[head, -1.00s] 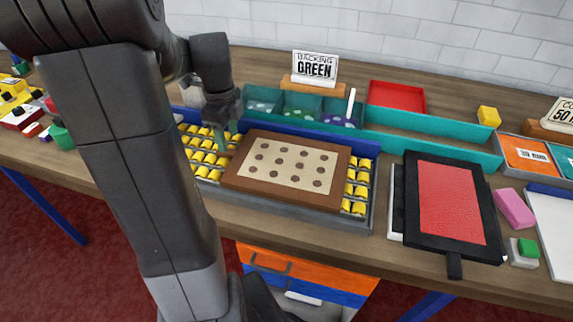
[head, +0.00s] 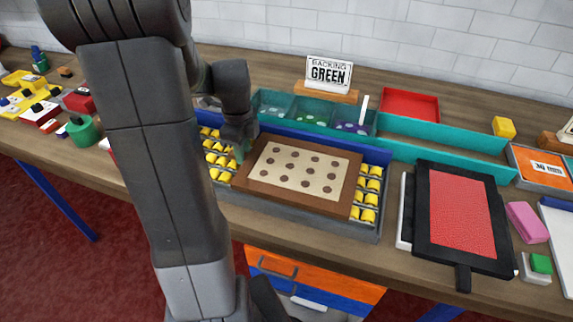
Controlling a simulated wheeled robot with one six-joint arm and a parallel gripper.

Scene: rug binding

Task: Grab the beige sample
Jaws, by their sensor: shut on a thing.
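The beige sample (head: 297,170) is a beige panel with several brown dots in a brown frame. It lies across the middle of a grey and blue tray (head: 345,229), over rows of yellow pieces. My gripper (head: 241,150) is at the sample's far left corner, pointing down, shut on its frame edge. My own arm stands in front on the left. The fingertips are small and dark, and their exact contact is hard to make out.
Behind the tray are teal bins (head: 315,115) and a "BACKING GREEN" sign (head: 329,71). To the right lie a black-framed red panel (head: 455,215) and a pink block (head: 527,222). A green round piece (head: 84,130) stands at left. Wall behind.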

